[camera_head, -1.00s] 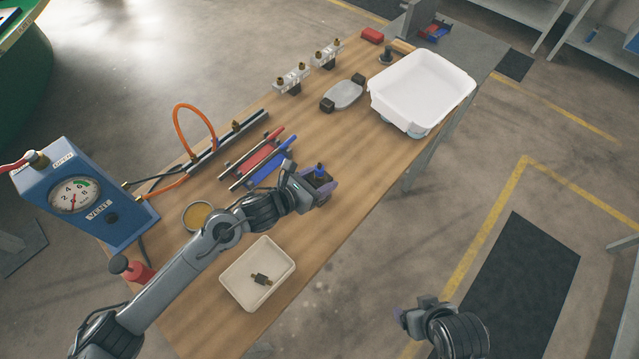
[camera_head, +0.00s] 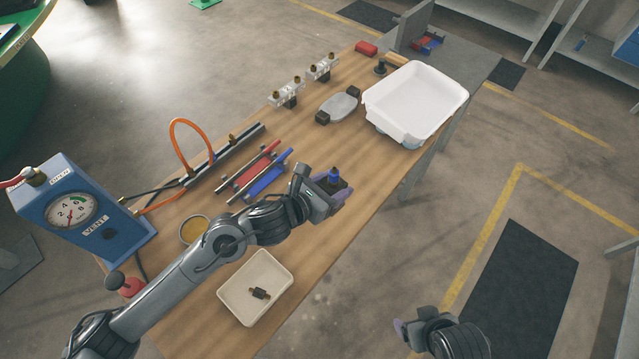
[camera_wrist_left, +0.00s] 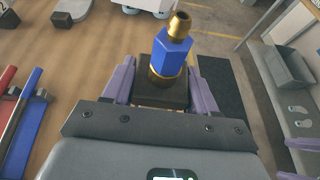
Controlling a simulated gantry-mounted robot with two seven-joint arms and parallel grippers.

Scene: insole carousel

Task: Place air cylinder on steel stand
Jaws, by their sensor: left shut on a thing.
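My left gripper (camera_head: 335,189) is shut on a dark block with a blue hex fitting (camera_head: 333,174) and holds it over the bench, right of the red and blue bars. In the left wrist view this piece (camera_wrist_left: 172,52) stands upright between the purple fingers, with a brass tip on top. I cannot tell whether it is the air cylinder. Two silver bodies with brass fittings (camera_head: 286,93) (camera_head: 323,68) stand on dark feet at the back of the bench. No steel stand is clearly identifiable. My right gripper (camera_head: 412,328) is off the bench's right side; its jaw opening is unclear.
The wooden bench (camera_head: 330,240) holds a white tub (camera_head: 415,100), a small tray (camera_head: 228,290) with a dark fitting, a blue gauge box (camera_head: 85,215), an orange hose (camera_head: 178,140), a red bar (camera_head: 250,163) and a blue bar (camera_head: 268,178). A grey upright plate (camera_head: 413,25) is at the far end.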

